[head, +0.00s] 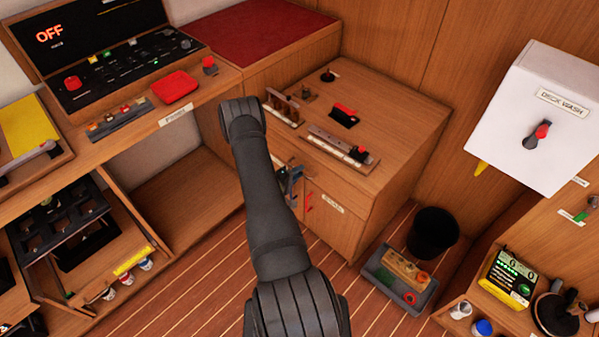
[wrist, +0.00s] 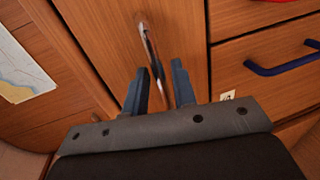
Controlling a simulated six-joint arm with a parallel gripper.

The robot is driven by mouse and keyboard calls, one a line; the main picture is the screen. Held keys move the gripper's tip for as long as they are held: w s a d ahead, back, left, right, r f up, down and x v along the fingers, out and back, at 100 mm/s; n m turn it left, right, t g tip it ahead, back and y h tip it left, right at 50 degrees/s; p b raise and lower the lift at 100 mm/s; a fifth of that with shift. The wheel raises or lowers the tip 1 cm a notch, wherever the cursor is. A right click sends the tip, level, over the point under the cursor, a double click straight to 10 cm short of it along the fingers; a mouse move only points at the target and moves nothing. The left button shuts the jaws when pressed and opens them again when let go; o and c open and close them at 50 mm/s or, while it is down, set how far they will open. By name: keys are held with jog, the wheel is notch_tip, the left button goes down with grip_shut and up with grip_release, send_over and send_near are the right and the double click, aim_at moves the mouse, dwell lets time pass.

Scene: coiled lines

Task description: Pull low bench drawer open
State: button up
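The wooden bench (head: 375,215) stands right of my arm in the head view, with handled panels on its front. In the wrist view, my gripper (wrist: 159,72) is open, its two blue-grey fingers on either side of a slim metal bar handle (wrist: 150,45). The handle is on a wooden front panel (wrist: 105,40), and gaps show between it and the fingers. To the right is a closed-looking drawer front (wrist: 270,95) with a blue handle (wrist: 284,68). I cannot tell which front is the low drawer. In the head view, my arm partly hides the gripper (head: 291,180) and bench front.
A red handle (head: 309,202) is on the bench front. A grey tray (head: 385,284) and black bucket (head: 433,233) stand on the floor at right. Plank floor (head: 170,310) is clear in front.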

jog(key=shift+w+d+f, duration=0.15)
jog(key=shift+w+d, duration=0.2)
jog(key=shift+d, duration=0.05)
grip_shut()
jog(key=shift+a, duration=0.1)
jog(key=f+v, duration=0.3)
jog(key=v, duration=1.1)
jog(key=a+f+v, duration=0.1)
jog(key=f+v, duration=0.2)
jog(key=v, duration=1.1)
jog(key=shift+s, duration=0.45)
jog(key=shift+r, duration=0.1)
